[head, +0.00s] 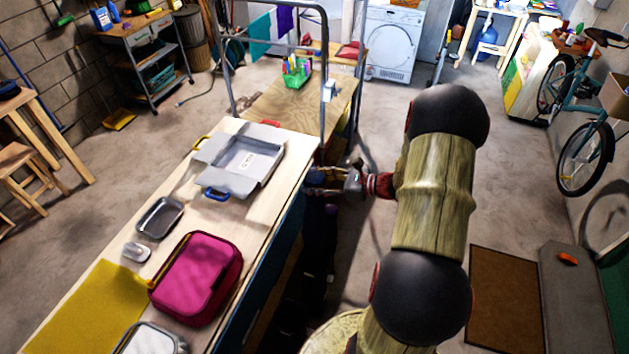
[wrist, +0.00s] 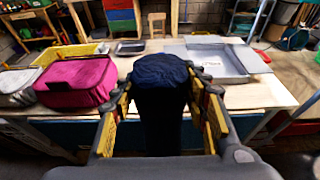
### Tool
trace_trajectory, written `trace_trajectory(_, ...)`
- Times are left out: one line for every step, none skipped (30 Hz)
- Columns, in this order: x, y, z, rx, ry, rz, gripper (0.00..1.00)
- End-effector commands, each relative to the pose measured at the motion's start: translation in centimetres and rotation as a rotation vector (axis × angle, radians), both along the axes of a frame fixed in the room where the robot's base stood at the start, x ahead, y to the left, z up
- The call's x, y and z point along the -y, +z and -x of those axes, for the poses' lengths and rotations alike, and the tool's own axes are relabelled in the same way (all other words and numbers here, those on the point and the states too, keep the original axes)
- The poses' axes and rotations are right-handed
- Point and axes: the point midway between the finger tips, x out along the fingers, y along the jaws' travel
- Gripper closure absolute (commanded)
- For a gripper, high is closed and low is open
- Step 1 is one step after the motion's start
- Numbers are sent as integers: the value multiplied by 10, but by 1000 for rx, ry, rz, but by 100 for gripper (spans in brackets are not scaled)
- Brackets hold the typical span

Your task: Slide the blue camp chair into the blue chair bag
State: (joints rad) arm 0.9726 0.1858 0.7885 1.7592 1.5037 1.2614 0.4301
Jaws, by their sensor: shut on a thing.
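My gripper (wrist: 163,84) is shut on a dark blue fabric bundle (wrist: 162,70), which looks like the blue camp chair. Its rounded navy top shows between the fingers in the wrist view, and its lower part is nearly black in shadow. I cannot pick out the blue chair bag as a separate thing in either view.
The wooden table (head: 262,218) bears a grey open box (head: 240,160), a small grey tray (head: 160,216), a magenta case (head: 197,278) and a yellow mat (head: 85,310). A metal rack frame (head: 325,70) stands behind. Floor right of my arm is mostly clear, with a brown mat (head: 503,300).

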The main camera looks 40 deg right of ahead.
Motion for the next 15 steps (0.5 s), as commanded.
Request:
trace_trajectory(1, -3, -1, 4, 0, 1, 100)
trace_trajectory(1, -4, -1, 4, 0, 1, 100)
trace_trajectory(1, -7, -1, 4, 0, 1, 100)
trace_trajectory(1, -9, -1, 4, 0, 1, 100)
trace_trajectory(1, -10, -1, 4, 0, 1, 100)
trace_trajectory(1, -13, -1, 4, 0, 1, 100)
trace_trajectory(1, -14, -1, 4, 0, 1, 100)
trace_trajectory(1, -16, -1, 4, 0, 1, 100)
trace_trajectory(1, -18, -1, 4, 0, 1, 100)
trace_trajectory(1, -20, -1, 4, 0, 1, 100)
trace_trajectory(1, -22, -1, 4, 0, 1, 100)
trace_trajectory(1, -24, -1, 4, 0, 1, 100)
trace_trajectory(1, -26, -1, 4, 0, 0, 100)
trace_trajectory(1, -28, -1, 4, 0, 0, 100)
trace_trajectory(1, -30, -1, 4, 0, 0, 100)
